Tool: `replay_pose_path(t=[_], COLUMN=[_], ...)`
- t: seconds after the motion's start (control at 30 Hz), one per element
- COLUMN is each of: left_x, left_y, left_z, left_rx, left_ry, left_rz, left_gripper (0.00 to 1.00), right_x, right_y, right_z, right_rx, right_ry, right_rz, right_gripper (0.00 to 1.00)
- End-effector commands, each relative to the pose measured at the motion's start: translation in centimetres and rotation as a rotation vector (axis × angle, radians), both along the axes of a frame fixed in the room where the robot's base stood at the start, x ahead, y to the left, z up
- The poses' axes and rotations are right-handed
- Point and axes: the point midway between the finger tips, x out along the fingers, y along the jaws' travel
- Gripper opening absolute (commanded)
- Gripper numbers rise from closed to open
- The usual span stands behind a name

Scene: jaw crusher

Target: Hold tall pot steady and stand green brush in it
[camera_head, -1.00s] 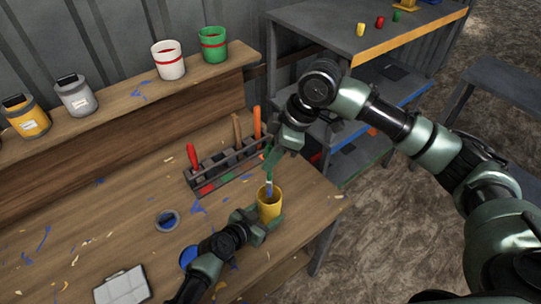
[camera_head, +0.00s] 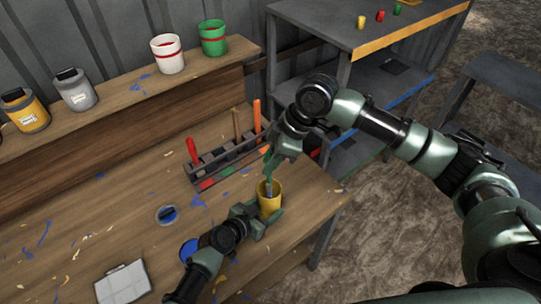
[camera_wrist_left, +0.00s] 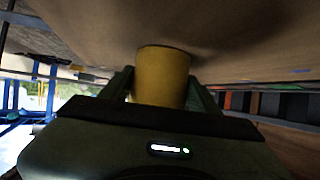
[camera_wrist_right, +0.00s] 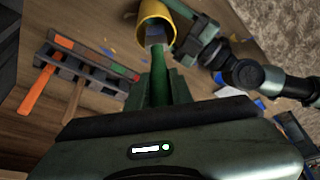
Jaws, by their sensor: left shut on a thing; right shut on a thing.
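The yellow tall pot (camera_head: 270,204) stands upright on the workbench near its right edge. My left gripper (camera_head: 262,222) is shut on the pot low at its side; the left wrist view shows the pot (camera_wrist_left: 162,76) between both fingers. My right gripper (camera_head: 272,158) is above the pot, shut on the green brush (camera_head: 267,178). In the right wrist view the brush's green handle (camera_wrist_right: 159,75) runs from the fingers toward the pot (camera_wrist_right: 157,20), and its pale bristle end is inside the pot's mouth. Whether the brush touches the bottom is hidden.
A grey tool rack (camera_head: 222,165) with red, wooden and orange handles stands just behind the pot. Paint cans line the back shelf, including a green can (camera_head: 213,40). A blue-stained lid (camera_head: 168,215) and a grey tray (camera_head: 122,284) lie left. Grey shelving (camera_head: 365,75) stands at right.

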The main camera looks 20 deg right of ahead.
Motion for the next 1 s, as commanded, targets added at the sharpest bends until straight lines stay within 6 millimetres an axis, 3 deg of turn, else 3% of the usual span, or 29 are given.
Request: replay_pose_path(t=[1.0], left_x=[0.0], left_y=[0.1], left_z=[-0.1], left_rx=[0.002], left_ry=[0.001], left_rz=[0.000], left_gripper=[0.38], right_x=[0.0], right_y=[0.0], right_z=[-5.5], right_rx=[0.000], right_ry=[0.000], right_rz=[0.000], right_gripper=[0.00])
